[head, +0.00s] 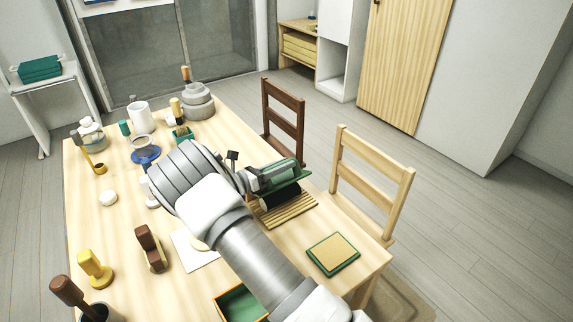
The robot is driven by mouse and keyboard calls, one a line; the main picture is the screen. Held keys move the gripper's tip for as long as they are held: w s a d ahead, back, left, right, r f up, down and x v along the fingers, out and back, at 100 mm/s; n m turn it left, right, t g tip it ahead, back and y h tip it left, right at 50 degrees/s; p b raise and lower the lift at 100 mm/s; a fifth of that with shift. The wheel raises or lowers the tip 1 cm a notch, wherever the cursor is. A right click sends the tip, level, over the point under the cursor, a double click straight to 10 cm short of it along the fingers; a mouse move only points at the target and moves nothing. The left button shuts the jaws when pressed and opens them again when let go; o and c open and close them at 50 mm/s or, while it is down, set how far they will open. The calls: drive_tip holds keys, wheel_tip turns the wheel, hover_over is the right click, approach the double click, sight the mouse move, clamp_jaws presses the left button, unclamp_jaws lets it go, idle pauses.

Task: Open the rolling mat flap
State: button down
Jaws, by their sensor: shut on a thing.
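The rolling mat (290,210) lies on the table near its right edge, its light wooden slats showing. A dark green flap (298,177) stands raised and tilted above the mat, with a dark roll-like shape under it. My gripper (268,178) reaches in from the left and is shut at the flap's left side. My arm and wrist hide the left part of the mat, and the exact contact of the fingers is too small to see clearly.
A green-edged square pad (333,254) lies near the table's front right corner. A dark chair (284,118) and a light chair (372,185) stand close along the right edge. Jars, cups and stamps crowd the left and back of the table (120,235).

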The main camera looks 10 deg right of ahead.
drive_tip(key=w+a+r+n, duration=0.1)
drive_tip(key=w+a+n, duration=0.2)
drive_tip(key=w+n, duration=0.5)
drive_tip(key=shift+w+a+r+b, duration=0.15)
drive_tip(key=shift+w+a+b, duration=0.15)
drive_tip(key=shift+b, duration=0.15)
drive_tip(key=shift+w, duration=0.1)
idle(0.3)
drive_tip(key=c, duration=0.7)
unclamp_jaws()
drive_tip(key=shift+o, duration=0.2)
drive_tip(key=shift+a, duration=0.1)
drive_tip(key=v, duration=1.7)
drive_tip(key=shift+a, duration=0.15)
